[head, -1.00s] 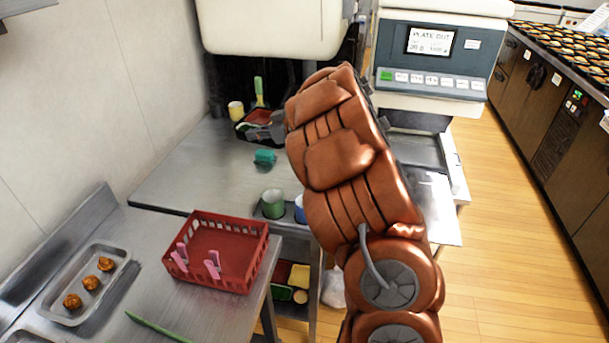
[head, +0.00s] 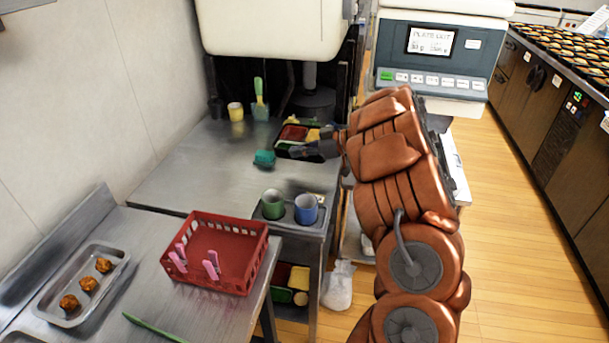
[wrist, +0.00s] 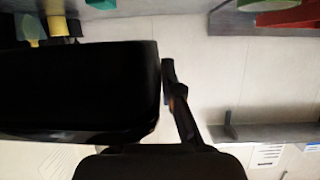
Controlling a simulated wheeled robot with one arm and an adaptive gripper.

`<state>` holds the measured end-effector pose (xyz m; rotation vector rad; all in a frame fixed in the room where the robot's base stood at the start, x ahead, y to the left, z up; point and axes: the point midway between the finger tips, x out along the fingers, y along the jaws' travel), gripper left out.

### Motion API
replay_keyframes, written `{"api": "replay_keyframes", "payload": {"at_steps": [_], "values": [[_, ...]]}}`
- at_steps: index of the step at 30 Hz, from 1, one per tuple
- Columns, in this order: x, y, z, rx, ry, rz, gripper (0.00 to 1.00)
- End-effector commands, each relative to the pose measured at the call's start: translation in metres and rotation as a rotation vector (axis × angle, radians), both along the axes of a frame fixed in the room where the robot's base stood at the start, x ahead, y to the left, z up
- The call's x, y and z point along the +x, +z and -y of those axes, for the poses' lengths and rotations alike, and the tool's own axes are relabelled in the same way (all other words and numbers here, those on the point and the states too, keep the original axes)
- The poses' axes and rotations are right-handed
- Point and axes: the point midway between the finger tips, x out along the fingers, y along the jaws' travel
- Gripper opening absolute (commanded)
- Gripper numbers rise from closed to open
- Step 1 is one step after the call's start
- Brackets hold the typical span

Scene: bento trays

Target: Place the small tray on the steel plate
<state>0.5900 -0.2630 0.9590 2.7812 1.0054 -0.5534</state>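The small tray (head: 282,147) is black and holds red, yellow and green pieces. In the head view it is above the back steel counter, just left of my arm. My gripper (head: 312,149) is at its right-hand edge and appears shut on it. In the wrist view the tray (wrist: 80,95) is a large dark shape on the left, with one finger of my gripper (wrist: 170,95) along its edge. The other finger is hidden. The steel plate beneath the scale display is mostly hidden behind my arm in the head view.
The scale (head: 432,60) stands at the back right. A teal block (head: 264,158), a yellow cup (head: 236,111), a green cup (head: 272,204) and a blue cup (head: 306,209) are nearby. A red basket (head: 218,250) and a metal tray (head: 108,258) are at front left.

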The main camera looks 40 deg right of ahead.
Motion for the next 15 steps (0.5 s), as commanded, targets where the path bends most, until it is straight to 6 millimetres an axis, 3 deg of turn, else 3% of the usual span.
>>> {"api": "replay_keyframes", "payload": {"at_steps": [8,15], "values": [[0.0,-0.004,0.0,0.002,0.001,0.0,0.0],[0.0,-0.04,-0.001,0.006,0.003,-0.002,0.0]]}}
